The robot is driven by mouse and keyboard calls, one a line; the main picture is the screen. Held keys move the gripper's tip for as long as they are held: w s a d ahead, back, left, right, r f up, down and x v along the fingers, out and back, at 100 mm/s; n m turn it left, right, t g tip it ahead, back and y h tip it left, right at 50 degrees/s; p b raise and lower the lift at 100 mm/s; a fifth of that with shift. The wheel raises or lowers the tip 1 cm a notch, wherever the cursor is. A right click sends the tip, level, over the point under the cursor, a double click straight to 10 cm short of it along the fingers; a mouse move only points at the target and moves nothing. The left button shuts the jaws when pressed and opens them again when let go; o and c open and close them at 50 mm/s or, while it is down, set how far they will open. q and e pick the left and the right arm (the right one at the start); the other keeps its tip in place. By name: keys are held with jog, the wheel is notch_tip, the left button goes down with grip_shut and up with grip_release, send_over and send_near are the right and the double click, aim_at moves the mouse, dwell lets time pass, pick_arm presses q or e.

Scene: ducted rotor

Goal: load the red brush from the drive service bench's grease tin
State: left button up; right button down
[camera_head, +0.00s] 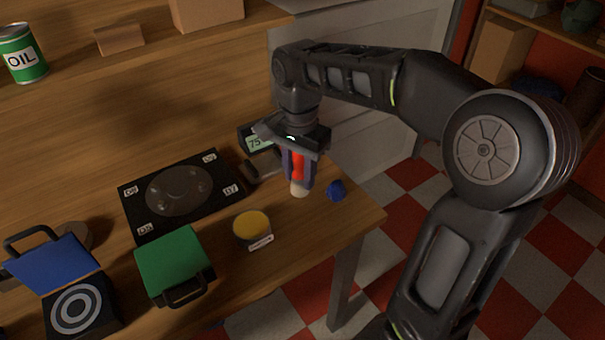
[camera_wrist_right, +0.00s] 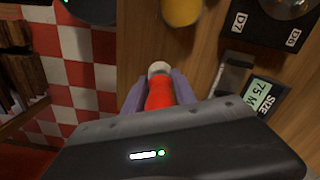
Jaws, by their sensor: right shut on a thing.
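The red brush (camera_head: 297,165) is between the fingers of my right gripper (camera_head: 298,176), its pale tip pointing down. In the wrist view the red brush (camera_wrist_right: 160,97) sits between the two purple-grey fingers of my right gripper (camera_wrist_right: 160,90), which are shut on it. The grease tin (camera_head: 252,226), round with yellow content and a small label at its front, stands on the bench (camera_head: 300,240), to the left of and nearer than the brush. The tin also shows in the wrist view (camera_wrist_right: 182,10), cut by the top edge. My left gripper is not in view.
A small blue object (camera_head: 336,190) lies right of the brush near the bench's right edge. A black plate with a round disc (camera_head: 178,190), a size display (camera_head: 259,141), a green-lidded box (camera_head: 173,262) and a blue-lidded box (camera_head: 52,265) stand further left or behind.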

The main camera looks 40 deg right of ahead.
jog(key=w+a+f+n, duration=0.1)
jog(key=w+a+n, duration=0.3)
jog(key=w+a+f+n, duration=0.2)
jog(key=w+a+n, duration=0.1)
jog(key=w+n, duration=0.2)
jog(key=w+a+f+n, duration=0.1)
jog(key=w+a+n, duration=0.3)
jog(key=shift+w+a+f+n, duration=0.35)
jog(key=shift+w+n, duration=0.05)
